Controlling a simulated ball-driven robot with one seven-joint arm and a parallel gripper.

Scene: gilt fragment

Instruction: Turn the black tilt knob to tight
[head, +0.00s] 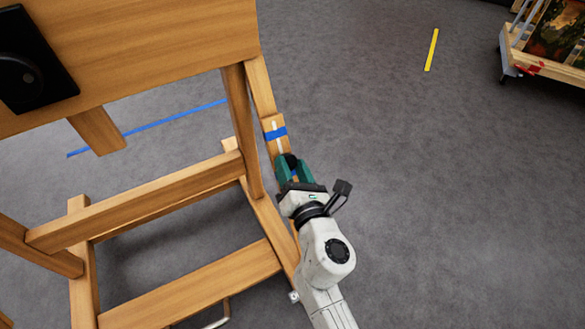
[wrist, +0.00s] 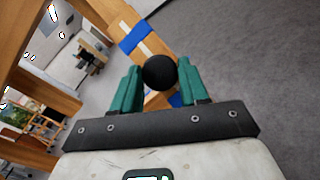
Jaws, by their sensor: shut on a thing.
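The black tilt knob (wrist: 160,72) is a round black ball between the green fingers of my gripper (wrist: 158,85) in the wrist view. In the head view, the knob (head: 291,160) shows as a small dark shape at the fingertips of my gripper (head: 287,167). The gripper is shut on it. The knob sits at the side of the wooden easel (head: 170,50), by a slanted wooden strut. A blue band (head: 275,134) and a white line mark the strut just above the knob. The knob's far side is hidden.
The easel's lower rails (head: 190,286) lie left of my arm. A black box with a round dial (head: 33,68) is on the easel's upper board. A cart with a painting (head: 545,45) stands at the far right. Grey floor (head: 450,180) on the right is clear.

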